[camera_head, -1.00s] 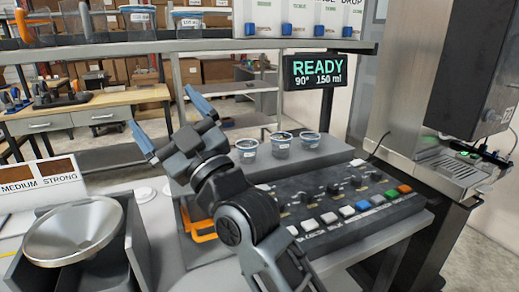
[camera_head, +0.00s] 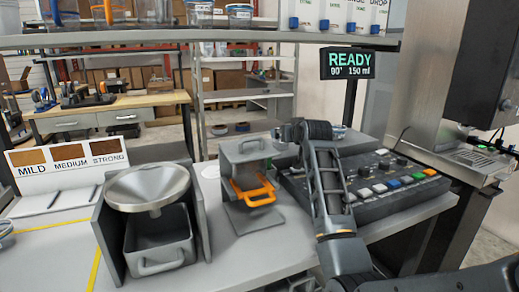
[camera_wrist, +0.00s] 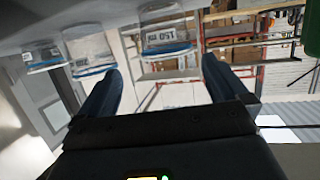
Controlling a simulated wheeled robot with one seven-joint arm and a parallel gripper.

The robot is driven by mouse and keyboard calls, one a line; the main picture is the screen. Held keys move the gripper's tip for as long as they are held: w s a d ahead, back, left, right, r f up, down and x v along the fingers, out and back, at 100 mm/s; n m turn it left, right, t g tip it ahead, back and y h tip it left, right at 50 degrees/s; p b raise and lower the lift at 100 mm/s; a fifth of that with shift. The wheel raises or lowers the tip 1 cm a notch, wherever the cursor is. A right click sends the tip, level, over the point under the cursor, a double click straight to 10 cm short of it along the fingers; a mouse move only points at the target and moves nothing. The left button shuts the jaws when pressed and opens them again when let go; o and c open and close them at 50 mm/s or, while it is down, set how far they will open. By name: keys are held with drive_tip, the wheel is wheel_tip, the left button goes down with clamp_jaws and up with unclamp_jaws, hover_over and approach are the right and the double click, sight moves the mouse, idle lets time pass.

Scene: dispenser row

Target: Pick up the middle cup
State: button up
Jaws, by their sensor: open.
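Three clear cups with blue rims show in the wrist view, which looks upside down. The middle cup (camera_wrist: 90,55) is near the left finger, between a left cup (camera_wrist: 42,56) and a larger-looking, labelled right cup (camera_wrist: 165,38). My gripper (camera_wrist: 160,66) is open and empty; its two blue fingers frame the right cup more than the middle one. I cannot tell how far the cups are from the fingertips.
The button panel (camera_head: 382,178) lies beside my arm. A READY display (camera_head: 347,64) stands behind it. An orange-handled drawer unit (camera_head: 254,192) and a metal funnel (camera_head: 148,186) are to the left. A dispenser machine (camera_head: 446,95) stands at right. A shelf (camera_head: 150,41) crosses the top.

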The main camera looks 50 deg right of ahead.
drive_tip(key=shift+w+d+f, duration=0.2)
drive_tip(key=shift+w+d, duration=0.1)
drive_tip(key=shift+w, duration=0.3)
drive_tip(key=shift+w+d+f, duration=0.2)
drive_tip(key=shift+w+d, duration=0.1)
drive_tip(key=shift+w, duration=0.25)
drive_tip(key=shift+p+x, duration=0.4)
drive_tip(key=shift+x, duration=1.85)
drive_tip(key=shift+w+a+f, duration=0.1)
drive_tip(key=shift+a+f, duration=0.1)
drive_tip(key=c, duration=1)
drive_tip(key=shift+r, duration=0.15)
